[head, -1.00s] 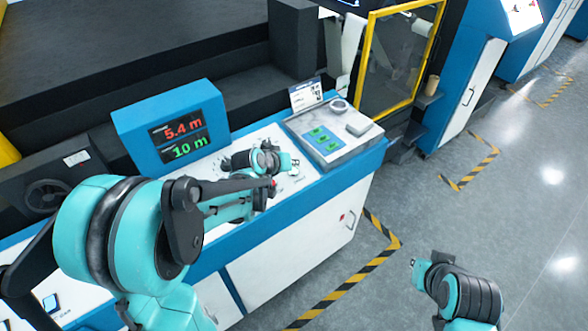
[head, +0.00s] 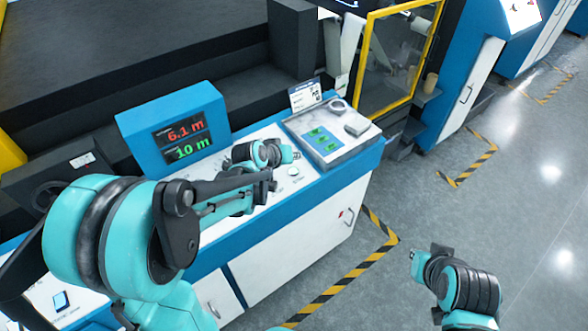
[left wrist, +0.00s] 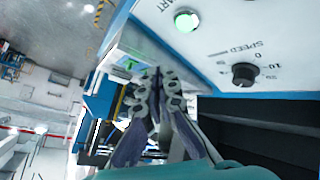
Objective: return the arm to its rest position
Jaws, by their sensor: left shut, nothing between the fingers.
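My left arm reaches from the lower left over the control counter. Its gripper (head: 295,154) hangs over the counter, just left of the grey tray. In the left wrist view the gripper's fingers (left wrist: 157,80) are together with nothing between them. A lit green START button (left wrist: 187,21) and a black SPEED knob (left wrist: 245,74) show on the white panel beyond the fingers, apart from them. My right gripper (head: 414,256) is small at the lower right, over the floor; its finger state cannot be made out.
A blue display box (head: 176,128) reads 6.1 m in red above 10 m in green. The grey tray (head: 335,147) holds green items and a roll of tape. A yellow-framed machine door (head: 396,60) stands behind. The floor (head: 400,180) right of the counter is clear.

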